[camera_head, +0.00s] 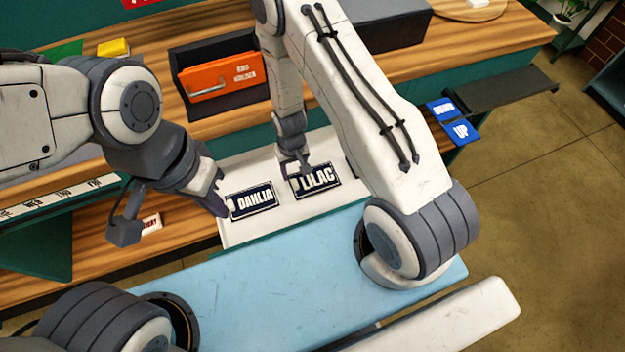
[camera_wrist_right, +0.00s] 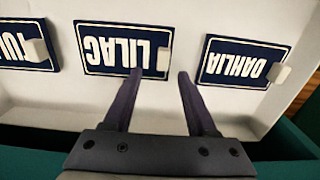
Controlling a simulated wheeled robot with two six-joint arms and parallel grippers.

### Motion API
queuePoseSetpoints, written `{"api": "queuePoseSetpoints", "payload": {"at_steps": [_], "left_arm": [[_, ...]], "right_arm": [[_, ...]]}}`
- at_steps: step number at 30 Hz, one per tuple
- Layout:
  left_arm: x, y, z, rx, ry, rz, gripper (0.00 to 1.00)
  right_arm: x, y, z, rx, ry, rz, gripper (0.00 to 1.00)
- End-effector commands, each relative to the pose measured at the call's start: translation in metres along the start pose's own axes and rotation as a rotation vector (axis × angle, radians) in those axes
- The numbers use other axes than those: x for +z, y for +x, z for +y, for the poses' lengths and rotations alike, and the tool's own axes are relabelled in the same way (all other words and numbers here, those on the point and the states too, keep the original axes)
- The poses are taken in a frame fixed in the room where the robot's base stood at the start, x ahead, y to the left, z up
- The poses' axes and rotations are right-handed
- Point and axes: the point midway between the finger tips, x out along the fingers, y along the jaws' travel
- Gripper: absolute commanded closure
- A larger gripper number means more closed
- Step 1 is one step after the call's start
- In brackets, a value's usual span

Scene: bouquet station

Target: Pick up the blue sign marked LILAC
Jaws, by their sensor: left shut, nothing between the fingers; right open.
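The blue LILAC sign (camera_head: 322,182) is a dark navy plate with white letters and a white border, lying on a white tray (camera_head: 285,222). In the right wrist view the LILAC sign (camera_wrist_right: 105,48) appears upside down, with a small white tab (camera_wrist_right: 163,60) at its right end. My right gripper (camera_wrist_right: 159,74) is open and empty, its fingertips apparently on either side of the tab's line; the height gap is unclear. In the head view my right gripper (camera_head: 294,168) hangs over the sign's left end. My left gripper (camera_head: 218,200) is shut and empty beside the DAHLIA sign.
The DAHLIA sign (camera_head: 252,200) lies left of LILAC in the head view. Another sign (camera_wrist_right: 28,48) is partly cut off in the right wrist view. Blue DOWN and UP plates (camera_head: 460,132) are at the right.

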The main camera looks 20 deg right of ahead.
Motion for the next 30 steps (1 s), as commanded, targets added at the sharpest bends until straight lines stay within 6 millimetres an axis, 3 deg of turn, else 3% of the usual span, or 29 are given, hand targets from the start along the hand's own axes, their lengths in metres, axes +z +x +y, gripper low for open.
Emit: {"api": "queuePoseSetpoints", "payload": {"at_steps": [6,15,16,20,21,30], "left_arm": [[0.001,0.026,-0.002,0.0,0.0,0.0,1.0],[0.002,0.027,-0.002,0.0,0.0,0.0,1.0],[0.002,0.027,-0.002,0.0,0.0,0.0,1.0],[0.001,0.027,-0.002,0.0,0.0,0.0,1.0],[0.001,0.027,-0.002,0.0,0.0,0.0,1.0],[0.001,0.026,-0.002,0.0,0.0,0.0,1.0]], "right_arm": [[-0.002,0.039,-0.005,0.001,0.0,-0.002,0.43],[-0.002,0.043,-0.005,0.001,0.0,-0.001,0.43],[-0.002,0.043,-0.005,0.001,0.0,-0.001,0.46],[-0.002,0.043,-0.005,0.001,0.0,-0.001,0.96],[-0.002,0.043,-0.005,0.001,0.0,-0.001,1.0],[-0.002,0.041,-0.005,0.001,0.0,-0.001,1.0]]}}
